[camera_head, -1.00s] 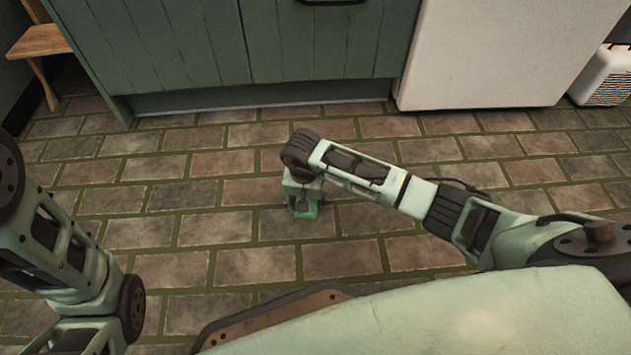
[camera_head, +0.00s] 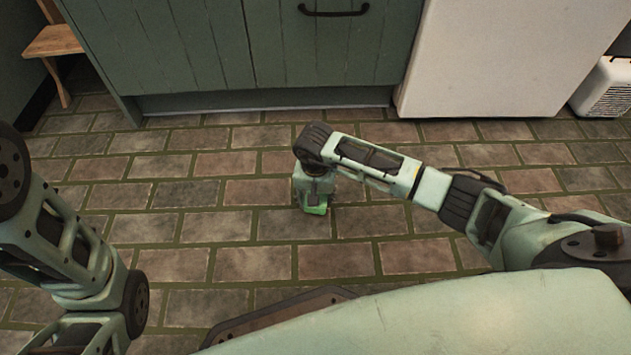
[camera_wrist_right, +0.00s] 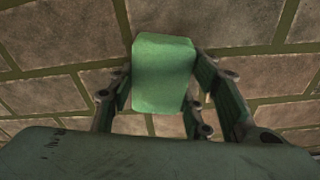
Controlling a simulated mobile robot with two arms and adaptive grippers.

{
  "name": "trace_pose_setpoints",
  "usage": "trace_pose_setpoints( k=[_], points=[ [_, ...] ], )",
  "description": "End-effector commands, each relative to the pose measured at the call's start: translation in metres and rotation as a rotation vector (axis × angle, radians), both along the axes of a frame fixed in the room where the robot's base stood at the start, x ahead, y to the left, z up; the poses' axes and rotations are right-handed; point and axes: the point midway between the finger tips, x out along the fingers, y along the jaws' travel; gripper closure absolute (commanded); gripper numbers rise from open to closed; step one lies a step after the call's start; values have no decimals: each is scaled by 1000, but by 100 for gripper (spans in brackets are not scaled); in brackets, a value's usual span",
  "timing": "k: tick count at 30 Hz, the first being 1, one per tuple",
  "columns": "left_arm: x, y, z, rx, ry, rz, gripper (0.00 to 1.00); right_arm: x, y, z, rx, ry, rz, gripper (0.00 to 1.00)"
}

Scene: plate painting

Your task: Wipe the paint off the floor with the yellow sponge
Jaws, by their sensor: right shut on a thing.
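My right gripper (camera_head: 313,203) is low over the tiled floor near the middle of the head view. It is shut on a block-shaped sponge (camera_head: 315,210), which looks green here rather than yellow. In the right wrist view the sponge (camera_wrist_right: 162,85) sits between the two fingers of the gripper (camera_wrist_right: 163,72), with floor tiles behind it. I cannot tell whether its underside touches the floor. No clear paint patch shows on the visible floor; any under the sponge or arm is hidden. My left arm shows at the left edge, but its gripper is out of view.
Green cabinets (camera_head: 215,50) and a white appliance (camera_head: 505,60) stand along the back. A wooden stool (camera_head: 52,42) is at the back left and a white slatted box (camera_head: 605,88) at the back right. The tiled floor (camera_head: 180,228) between is clear.

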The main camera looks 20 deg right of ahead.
Motion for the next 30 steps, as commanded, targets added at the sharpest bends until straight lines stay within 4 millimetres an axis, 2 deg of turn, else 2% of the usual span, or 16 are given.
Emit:
trace_pose_setpoints(
  k=[1,10,25,27,28,30],
  points=[
    [0,0,8,0,0,0,100,1,-2,9,0,-1,-2,70],
    [2,0,29,2,2,3,100,3,-8,35,0,-1,-15,70],
    [3,-1,34,6,3,7,100,5,-9,44,1,-2,-17,70],
    [4,-1,39,4,5,5,100,8,-8,58,1,-6,-9,70],
    [11,0,38,2,25,4,100,9,-7,68,2,-7,-2,70],
    [27,1,37,0,72,3,100,14,-5,98,1,-10,20,70]
  ],
)
